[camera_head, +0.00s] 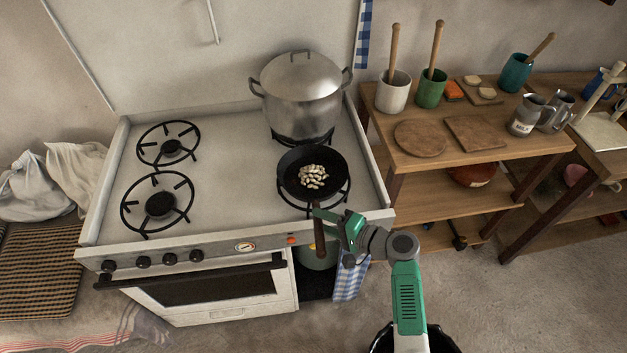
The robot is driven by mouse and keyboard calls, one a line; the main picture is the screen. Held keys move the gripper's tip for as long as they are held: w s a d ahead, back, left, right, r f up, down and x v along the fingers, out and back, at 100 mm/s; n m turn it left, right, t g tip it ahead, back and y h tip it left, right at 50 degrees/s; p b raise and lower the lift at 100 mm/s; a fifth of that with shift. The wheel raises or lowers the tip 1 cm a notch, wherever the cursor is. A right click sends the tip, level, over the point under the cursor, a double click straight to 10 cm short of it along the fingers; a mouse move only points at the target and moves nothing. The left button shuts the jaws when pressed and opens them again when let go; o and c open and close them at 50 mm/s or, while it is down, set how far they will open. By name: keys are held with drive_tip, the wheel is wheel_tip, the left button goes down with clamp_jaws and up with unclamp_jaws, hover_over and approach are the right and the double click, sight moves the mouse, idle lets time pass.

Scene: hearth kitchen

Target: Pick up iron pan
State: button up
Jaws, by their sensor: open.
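The black iron pan (292,183) sits on the front right burner of the white stove. Several pale, bean-like pieces (313,177) lie in it. Its brown handle (319,232) points toward the stove's front edge and hangs past it. My green and grey gripper (322,226) is at the handle, just in front of the stove. It is open, with the handle at or between its fingers. I cannot tell whether the fingers touch the handle.
A large lidded metal pot (301,90) stands on the burner behind the pan. The two left burners (160,204) are empty. A wooden shelf table (470,150) with cups, jugs and boards stands to the right. A blue checked towel (350,279) hangs below the stove's right front.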

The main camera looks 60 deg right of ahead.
drive_tip(key=x, duration=0.4)
drive_tip(key=shift+w+r, duration=0.1)
drive_tip(key=shift+r, duration=0.05)
clamp_jaws()
drive_tip(key=shift+r, duration=0.15)
drive_tip(key=shift+r, duration=0.1)
